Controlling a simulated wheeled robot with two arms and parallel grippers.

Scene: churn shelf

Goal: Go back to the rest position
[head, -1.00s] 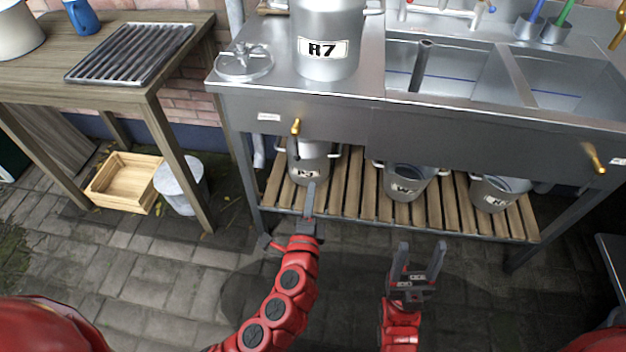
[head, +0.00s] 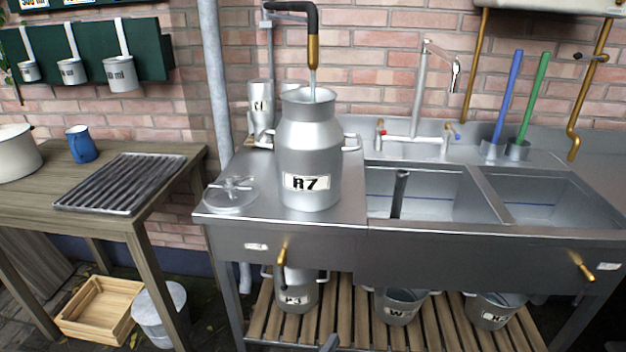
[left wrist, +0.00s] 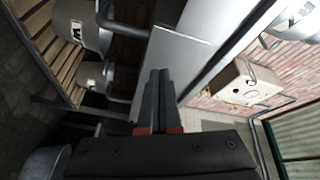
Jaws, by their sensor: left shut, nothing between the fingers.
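My left gripper (head: 330,343) shows only as a grey fingertip at the bottom edge of the head view, in front of the slatted lower shelf (head: 345,318). In the left wrist view its two dark fingers (left wrist: 159,88) lie together, shut and empty. My right gripper is in neither view. A large metal churn labelled R7 (head: 308,150) stands upright and open on the left of the steel counter (head: 225,214). A loose lid (head: 231,193) lies left of it. A smaller churn labelled R3 (head: 297,290) stands on the lower shelf, above my left fingertip in the picture.
A black and brass spout (head: 313,40) hangs over the R7 churn, with a thin pale stream below it. Metal buckets (head: 398,306) stand on the lower shelf. A wooden table (head: 110,225) is at left, with a wooden crate (head: 98,308) and pail (head: 162,314) underneath.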

